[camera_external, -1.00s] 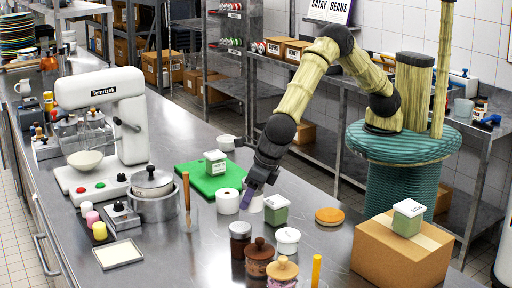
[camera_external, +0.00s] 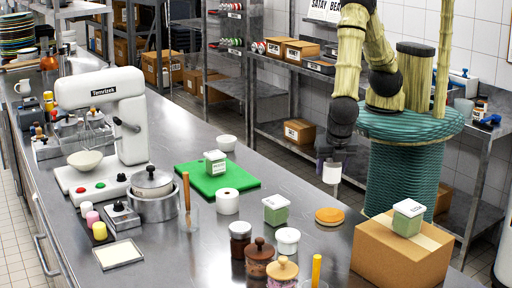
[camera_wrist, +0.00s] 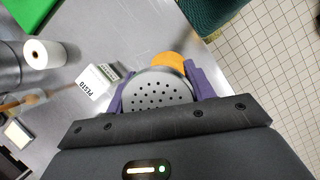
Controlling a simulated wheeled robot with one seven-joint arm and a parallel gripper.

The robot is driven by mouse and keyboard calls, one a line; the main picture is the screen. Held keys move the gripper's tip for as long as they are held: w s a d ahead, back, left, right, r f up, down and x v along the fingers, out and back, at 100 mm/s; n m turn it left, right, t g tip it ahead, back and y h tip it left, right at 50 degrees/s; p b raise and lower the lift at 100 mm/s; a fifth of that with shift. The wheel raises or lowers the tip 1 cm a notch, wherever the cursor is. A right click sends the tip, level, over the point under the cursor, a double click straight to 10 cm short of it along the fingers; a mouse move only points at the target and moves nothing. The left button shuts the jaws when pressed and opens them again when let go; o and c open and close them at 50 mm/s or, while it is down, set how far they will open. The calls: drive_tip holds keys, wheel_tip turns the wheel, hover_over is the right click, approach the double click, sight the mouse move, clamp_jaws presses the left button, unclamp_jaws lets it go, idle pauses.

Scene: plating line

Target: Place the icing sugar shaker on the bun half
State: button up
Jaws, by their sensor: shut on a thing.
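The icing sugar shaker has a grey lid full of small holes, seen from above in the wrist view (camera_wrist: 157,91). Its white body (camera_external: 332,174) shows below my gripper (camera_external: 331,157) in the external view. My gripper's purple fingers (camera_wrist: 160,92) are shut on the shaker's two sides. It is held upright in the air, above counter height. The bun half is a flat orange-brown disc (camera_external: 329,215) on the steel counter near its right edge. In the wrist view the bun half (camera_wrist: 170,60) lies beyond the shaker, which hides part of it.
A cardboard box (camera_external: 400,255) with another tub (camera_external: 408,217) on top stands to the right. A green board (camera_external: 235,185) lies further left.

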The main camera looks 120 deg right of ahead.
drive_tip(key=shift+s, duration=0.3)
drive_tip(key=p, duration=0.2)
hover_over(329, 210)
drive_tip(key=shift+a+f, duration=0.1)
drive_tip(key=shift+f, duration=2.8)
drive_tip(key=shift+f, duration=0.1)
drive_tip(key=shift+f+p, duration=0.45)
drive_tip(key=shift+f, duration=1.5)
